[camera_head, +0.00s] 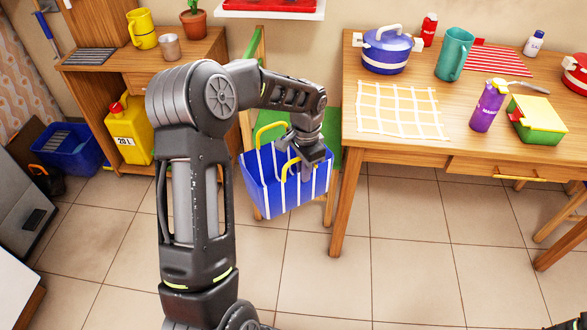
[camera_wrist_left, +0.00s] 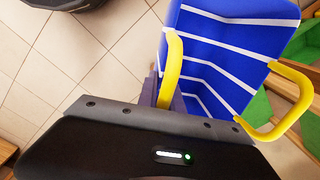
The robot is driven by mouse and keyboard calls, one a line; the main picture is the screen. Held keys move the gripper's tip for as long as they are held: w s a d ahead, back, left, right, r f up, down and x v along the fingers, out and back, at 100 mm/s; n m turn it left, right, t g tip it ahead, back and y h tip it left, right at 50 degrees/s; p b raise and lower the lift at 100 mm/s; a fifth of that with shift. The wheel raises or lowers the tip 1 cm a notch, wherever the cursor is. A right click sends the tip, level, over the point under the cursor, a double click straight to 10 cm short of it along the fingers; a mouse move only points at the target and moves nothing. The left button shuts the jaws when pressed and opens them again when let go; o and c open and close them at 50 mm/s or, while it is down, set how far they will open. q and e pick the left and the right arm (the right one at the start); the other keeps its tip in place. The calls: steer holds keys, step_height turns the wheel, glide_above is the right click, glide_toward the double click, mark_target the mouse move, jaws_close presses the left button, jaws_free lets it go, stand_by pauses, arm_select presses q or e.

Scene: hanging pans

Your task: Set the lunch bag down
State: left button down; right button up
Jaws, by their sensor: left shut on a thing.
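The lunch bag (camera_head: 277,194) is blue with white stripes and two yellow handles. In the head view it hangs upright, slightly tilted, in front of a chair with a green seat, left of the table. My left gripper (camera_head: 292,160) is shut on one yellow handle. In the left wrist view the bag (camera_wrist_left: 215,60) fills the upper right, with the held handle (camera_wrist_left: 171,70) at my left gripper (camera_wrist_left: 158,95) and the other handle (camera_wrist_left: 285,100) free at the right. I cannot tell whether the bag touches the chair. My right gripper is not in view.
The wooden table (camera_head: 350,150) stands right of the bag, holding a blue pot (camera_head: 387,52), a checked cloth (camera_head: 402,108), a purple bottle (camera_head: 487,106) and a lunch box (camera_head: 537,120). The green chair (camera_head: 329,165) is behind the bag. The tiled floor (camera_head: 310,265) in front is clear.

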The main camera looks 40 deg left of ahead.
arm_select(q)
steer(key=d+r+n, duration=0.2)
steer(key=d+r, duration=0.1)
steer(key=d, duration=0.5)
steer(key=d+r+n, duration=0.2)
steer(key=d+r, duration=0.2)
steer(key=d, duration=0.4)
steer(key=shift+d+n, duration=0.2)
steer(key=shift+n, duration=0.2)
steer(key=shift+w+r, duration=0.1)
